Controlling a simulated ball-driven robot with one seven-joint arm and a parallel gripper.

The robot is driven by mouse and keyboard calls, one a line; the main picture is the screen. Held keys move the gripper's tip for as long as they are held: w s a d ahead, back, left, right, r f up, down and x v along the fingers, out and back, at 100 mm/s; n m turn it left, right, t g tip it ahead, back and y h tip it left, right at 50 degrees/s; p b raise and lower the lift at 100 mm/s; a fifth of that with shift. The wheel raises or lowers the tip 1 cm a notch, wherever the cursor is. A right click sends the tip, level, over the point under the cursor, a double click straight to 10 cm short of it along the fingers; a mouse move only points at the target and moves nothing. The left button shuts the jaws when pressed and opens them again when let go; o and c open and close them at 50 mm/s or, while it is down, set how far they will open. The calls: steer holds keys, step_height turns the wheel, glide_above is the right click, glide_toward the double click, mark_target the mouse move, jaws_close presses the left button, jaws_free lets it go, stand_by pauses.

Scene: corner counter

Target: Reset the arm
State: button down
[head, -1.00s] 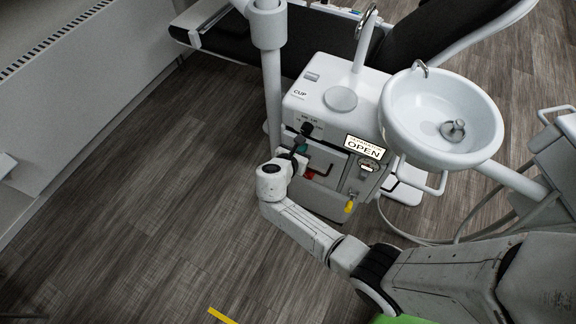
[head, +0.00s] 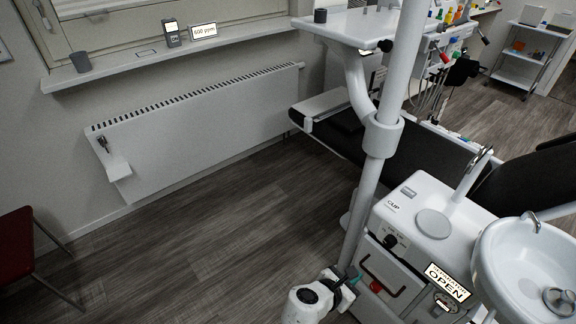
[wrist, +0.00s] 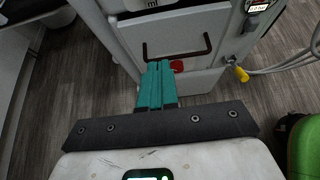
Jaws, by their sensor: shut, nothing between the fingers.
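My gripper (wrist: 156,86) shows in the wrist view as two teal fingers pressed together, with nothing between them. It points toward the front of the white dental unit (wrist: 182,72), near a dark drawer handle (wrist: 178,50) and a red knob (wrist: 177,66). I cannot tell from this view how far the fingertips are from the unit. In the head view my gripper (head: 353,279) is at the bottom, left of the unit's front, and partly hard to make out against it. The rest of my arm is mostly below the frame.
The dental unit carries a white basin (head: 525,262) and a lit OPEN sign (head: 446,282). A white pole (head: 370,190) rises close beside my gripper. A chair (head: 20,240) stands at far left. The floor (head: 190,260) between the radiator (head: 200,125) and the unit is clear.

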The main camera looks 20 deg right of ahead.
steer(key=shift+s, duration=0.1)
steer(key=s+a+r+m+g+y, duration=0.1)
steer(key=s+m+y, duration=0.4)
steer(key=s+m, duration=0.5)
steer(key=s+a+r+m+g+y, duration=0.1)
steer(key=s+r+m+y, duration=0.3)
steer(key=s+m, duration=0.6)
steer(key=shift+s+r+m+g+y, duration=0.15)
steer(key=shift+s+m+g+y, duration=0.25)
steer(key=shift+m+y, duration=0.65)
steer(key=c, duration=1.9)
jaws_free()
